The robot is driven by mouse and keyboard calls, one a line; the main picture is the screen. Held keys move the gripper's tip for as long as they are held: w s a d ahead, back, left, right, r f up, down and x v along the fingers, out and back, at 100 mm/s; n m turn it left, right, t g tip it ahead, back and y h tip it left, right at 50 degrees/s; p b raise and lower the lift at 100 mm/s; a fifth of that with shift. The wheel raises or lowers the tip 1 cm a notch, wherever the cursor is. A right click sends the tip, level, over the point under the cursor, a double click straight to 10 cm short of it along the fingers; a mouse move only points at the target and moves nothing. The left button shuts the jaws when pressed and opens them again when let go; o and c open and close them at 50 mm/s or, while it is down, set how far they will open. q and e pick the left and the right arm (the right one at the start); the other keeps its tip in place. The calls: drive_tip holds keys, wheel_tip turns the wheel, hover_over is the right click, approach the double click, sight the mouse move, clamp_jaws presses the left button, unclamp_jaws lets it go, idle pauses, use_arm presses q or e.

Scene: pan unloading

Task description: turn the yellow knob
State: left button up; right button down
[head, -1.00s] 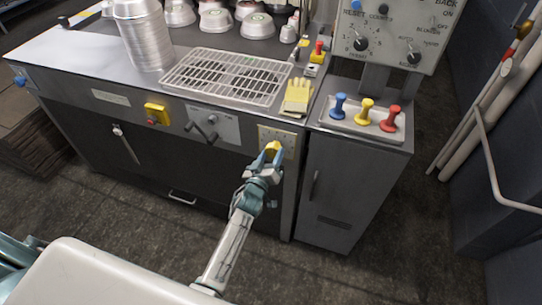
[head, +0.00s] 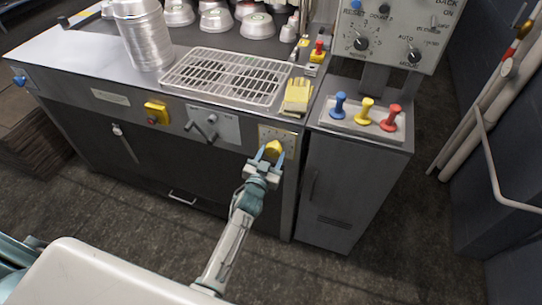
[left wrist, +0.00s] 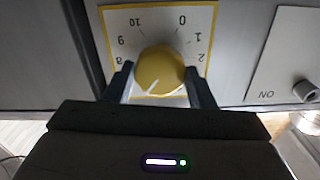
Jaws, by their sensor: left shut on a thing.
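The yellow knob (head: 273,149) sits on a dial plate at the right end of the machine's front panel. In the left wrist view the knob (left wrist: 160,70) is round, with a white pointer line toward the lower left. The yellow-framed dial plate (left wrist: 116,22) shows numbers including 8, 9, 10, 0, 1 and 2. My left gripper (head: 269,157) is at the knob. In the left wrist view its two dark fingers (left wrist: 160,84) are on either side of the knob, shut on it. My right gripper is not in view.
A crank handle (head: 205,130) and a yellow box with a red button (head: 157,113) are left of the knob. A wire rack (head: 225,77) and yellow gloves (head: 297,95) lie above. Blue, yellow and red-handled tools (head: 364,111) stand on a right-hand tray. The floor in front is clear.

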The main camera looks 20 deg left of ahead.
use_arm(q)
drive_tip(key=shift+m, duration=2.2)
drive_tip(key=o, duration=1)
drive_tip(key=shift+c, duration=0.2)
drive_tip(key=s, duration=1.1)
drive_tip(key=shift+a, duration=0.2)
drive_tip(key=shift+w, duration=0.1)
